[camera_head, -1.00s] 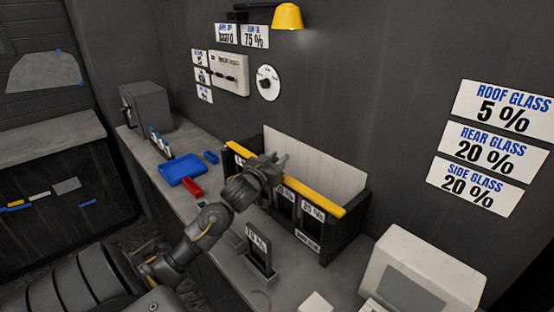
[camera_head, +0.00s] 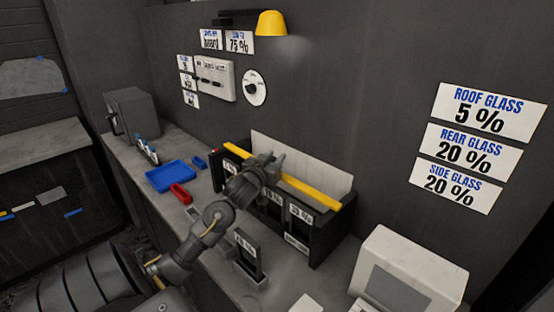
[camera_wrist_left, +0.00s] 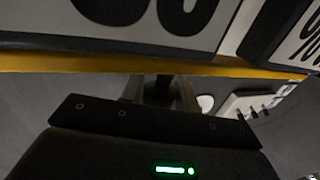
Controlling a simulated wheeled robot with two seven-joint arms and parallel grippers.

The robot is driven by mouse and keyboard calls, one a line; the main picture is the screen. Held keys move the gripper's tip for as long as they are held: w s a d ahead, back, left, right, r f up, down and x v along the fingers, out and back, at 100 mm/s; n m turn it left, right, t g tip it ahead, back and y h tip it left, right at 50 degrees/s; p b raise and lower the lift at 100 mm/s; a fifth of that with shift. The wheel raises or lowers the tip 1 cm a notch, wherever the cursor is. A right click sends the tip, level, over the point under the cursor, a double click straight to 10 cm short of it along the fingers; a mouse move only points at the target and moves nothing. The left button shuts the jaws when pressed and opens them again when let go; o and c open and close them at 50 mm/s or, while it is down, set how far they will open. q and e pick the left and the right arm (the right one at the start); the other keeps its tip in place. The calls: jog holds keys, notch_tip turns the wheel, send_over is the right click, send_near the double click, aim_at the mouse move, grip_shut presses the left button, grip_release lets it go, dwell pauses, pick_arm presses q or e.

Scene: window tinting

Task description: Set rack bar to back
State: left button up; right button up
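The yellow rack bar (camera_head: 311,191) runs lengthwise across the top of the dark rack (camera_head: 335,232), between its front face and the white back panel. My left gripper (camera_head: 274,164) is over the middle of the bar and hides part of it. In the left wrist view the bar (camera_wrist_left: 60,62) crosses the picture just beyond my left gripper (camera_wrist_left: 160,88), below large printed labels. Whether the fingers are closed or touch the bar is not clear. My right gripper is not in view.
A percent-labelled holder (camera_head: 248,260) stands on the counter in front of the rack. A white machine (camera_head: 410,270) stands to the right. A blue tray (camera_head: 172,176) and red tray (camera_head: 181,193) lie to the left. A yellow lamp (camera_head: 271,23) hangs above.

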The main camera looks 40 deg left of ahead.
pick_arm(q)
jog(key=o, duration=0.3)
jog(key=shift+w, duration=0.1)
jog(key=shift+o, duration=0.2)
jog(key=b+v, duration=0.2)
jog(key=v, duration=0.8)
jog(key=shift+s+d, duration=0.15)
jog(key=shift+s, duration=0.25)
